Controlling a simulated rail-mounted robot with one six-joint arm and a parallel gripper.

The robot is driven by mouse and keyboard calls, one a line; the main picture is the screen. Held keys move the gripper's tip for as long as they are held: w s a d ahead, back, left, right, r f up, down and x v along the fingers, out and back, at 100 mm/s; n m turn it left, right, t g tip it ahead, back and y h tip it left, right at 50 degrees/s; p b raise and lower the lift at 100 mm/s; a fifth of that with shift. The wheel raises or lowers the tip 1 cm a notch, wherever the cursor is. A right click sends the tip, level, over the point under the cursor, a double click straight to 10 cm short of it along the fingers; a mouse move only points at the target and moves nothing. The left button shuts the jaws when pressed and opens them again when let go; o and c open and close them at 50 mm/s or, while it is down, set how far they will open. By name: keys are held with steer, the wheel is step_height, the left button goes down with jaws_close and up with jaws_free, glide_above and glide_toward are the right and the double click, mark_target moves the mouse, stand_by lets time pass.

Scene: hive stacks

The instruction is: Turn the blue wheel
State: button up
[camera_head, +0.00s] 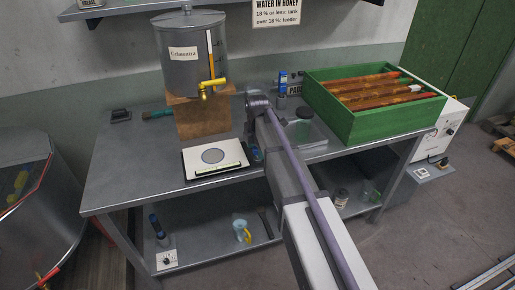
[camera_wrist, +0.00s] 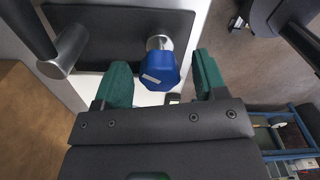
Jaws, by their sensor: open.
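The blue wheel (camera_wrist: 160,66) is a faceted blue knob with a pale mark, on a short metal stem, in the wrist view. My gripper (camera_wrist: 161,74) is open, with one green finger to the left of the wheel and one to the right. Gaps show on both sides, so the fingers do not appear to grip it. I cannot tell whether the wheel sits fully between the fingertips or a little beyond them. In the head view my arm reaches over the bench, and I cannot make out the wheel clearly there.
A metal bench (camera_head: 130,160) carries a honey tank (camera_head: 190,65) with a yellow tap, a flat white device (camera_head: 232,172) and a green box (camera_head: 340,118) of frames. A steel drum (camera_head: 35,200) stands left.

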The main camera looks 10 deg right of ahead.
step_height(320, 180, up, 11)
steer(key=p, duration=1)
steer(key=shift+p, duration=0.35)
steer(key=shift+f, duration=0.15)
steer(key=s+m, duration=2.2)
steer(key=s, duration=0.2)
steer(key=shift+s, duration=0.25)
steer(key=shift+a, duration=0.1)
